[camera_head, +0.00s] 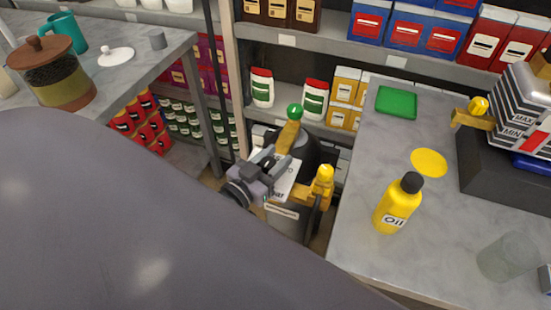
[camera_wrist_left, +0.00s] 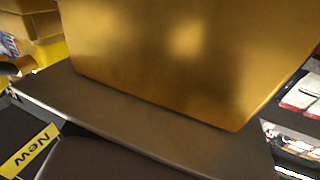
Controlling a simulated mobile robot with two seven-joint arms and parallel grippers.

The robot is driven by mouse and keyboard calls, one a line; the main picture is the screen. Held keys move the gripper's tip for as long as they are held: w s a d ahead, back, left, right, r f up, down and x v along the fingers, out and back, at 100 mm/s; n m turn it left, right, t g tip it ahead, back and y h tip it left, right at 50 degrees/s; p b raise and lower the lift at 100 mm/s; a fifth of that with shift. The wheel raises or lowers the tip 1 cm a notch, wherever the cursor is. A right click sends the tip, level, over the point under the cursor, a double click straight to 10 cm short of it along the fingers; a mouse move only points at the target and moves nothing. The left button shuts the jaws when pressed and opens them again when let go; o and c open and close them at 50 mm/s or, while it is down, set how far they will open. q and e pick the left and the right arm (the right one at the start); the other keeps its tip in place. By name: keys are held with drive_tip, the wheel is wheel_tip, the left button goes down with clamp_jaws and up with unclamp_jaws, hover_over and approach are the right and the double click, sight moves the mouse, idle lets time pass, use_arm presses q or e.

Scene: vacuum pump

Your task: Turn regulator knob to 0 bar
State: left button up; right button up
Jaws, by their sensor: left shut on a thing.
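A dark pump-like unit with a grey tank (camera_head: 289,222) stands on the floor between the shelf and the right table. A brass-coloured bar (camera_head: 288,134) with a green ball (camera_head: 294,110) rises at its top. My left gripper (camera_head: 277,160) is at the lower end of this bar. In the left wrist view a large smooth gold-coloured surface (camera_wrist_left: 190,60) fills the top, with a dark finger against its lower edge. The gripper is shut on this brass part. I cannot tell from these views which part is the regulator knob, and no scale is readable. My right gripper is not in view.
A brass fitting with a yellow top (camera_head: 324,180) stands just right of the gripper. The right table (camera_head: 370,250) holds a yellow oil bottle (camera_head: 393,208), a green tray (camera_head: 396,102) and a glass (camera_head: 507,257). Stocked shelves stand close behind.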

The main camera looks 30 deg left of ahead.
sight(264, 170)
use_arm(q)
drive_tip(key=shift+a+n+y, duration=0.15)
drive_tip(key=shift+n+y, duration=0.55)
drive_tip(key=shift+y, duration=0.4)
drive_tip(key=shift+r, duration=0.1)
drive_tip(key=o, duration=0.9)
drive_tip(key=shift+o, duration=0.2)
drive_tip(key=shift+s+b, duration=0.45)
drive_tip(key=shift+s, duration=3.15)
